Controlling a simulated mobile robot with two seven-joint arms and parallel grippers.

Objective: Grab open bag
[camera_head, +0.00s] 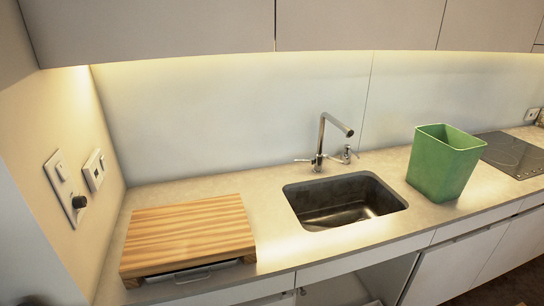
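I cannot make out any bag in the head view. A green, open-topped, squarish bin (442,165) stands upright on the counter, right of the sink. Its inside is mostly hidden, and I see no liner over its rim. Neither of my grippers shows in the view.
A striped wooden board (188,234) lies at the counter's left end. A dark sink (345,201) with a metal faucet (321,145) is in the middle, and a black cooktop (515,152) is at far right. Below the sink, the cabinet (345,288) appears open. Upper cabinets (160,28) overhang the counter.

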